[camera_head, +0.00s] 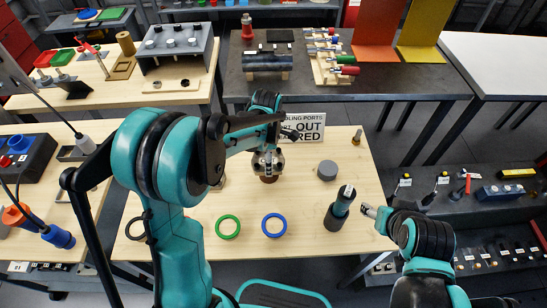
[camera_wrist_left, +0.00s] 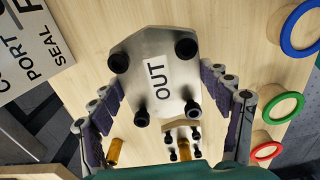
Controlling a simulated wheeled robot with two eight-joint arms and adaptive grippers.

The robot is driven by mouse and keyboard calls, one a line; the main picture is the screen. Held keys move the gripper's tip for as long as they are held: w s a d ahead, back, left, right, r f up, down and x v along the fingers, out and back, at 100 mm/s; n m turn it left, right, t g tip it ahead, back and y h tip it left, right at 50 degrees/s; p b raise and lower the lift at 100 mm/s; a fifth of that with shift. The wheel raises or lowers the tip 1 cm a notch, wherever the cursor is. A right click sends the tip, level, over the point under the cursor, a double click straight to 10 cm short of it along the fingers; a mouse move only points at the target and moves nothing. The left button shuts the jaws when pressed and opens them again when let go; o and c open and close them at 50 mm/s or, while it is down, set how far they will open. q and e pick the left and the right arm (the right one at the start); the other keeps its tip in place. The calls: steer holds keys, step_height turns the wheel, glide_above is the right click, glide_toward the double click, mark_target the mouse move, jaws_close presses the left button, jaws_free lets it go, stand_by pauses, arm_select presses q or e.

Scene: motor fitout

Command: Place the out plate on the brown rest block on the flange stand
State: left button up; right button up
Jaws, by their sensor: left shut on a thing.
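The out plate (camera_wrist_left: 157,70) is a grey metal plate with a white OUT label and several black round knobs. It sits between the purple pads of my left gripper (camera_wrist_left: 160,88), which is shut on it. In the head view my left gripper (camera_head: 268,158) is over the middle of the wooden table, where the plate is mostly hidden. A small brown piece (camera_head: 268,179) shows just below it; I cannot tell whether it is the rest block. In the wrist view a light brown edge (camera_wrist_left: 181,124) and small black pins show beyond the plate. My right gripper (camera_head: 370,211) is at the table's right edge, its jaws unclear.
A green ring (camera_head: 228,227) and a blue ring (camera_head: 274,225) lie near the front. A lettered sign (camera_head: 308,126) is at the back.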

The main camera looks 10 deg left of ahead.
arm_select(q)
step_height(320, 180, down, 4)
steer(key=shift+r+b, duration=0.25)
steer(key=shift+b, duration=0.5)
steer(key=shift+f, duration=0.1)
steer(key=shift+c, duration=0.8)
steer(key=o, duration=1.7)
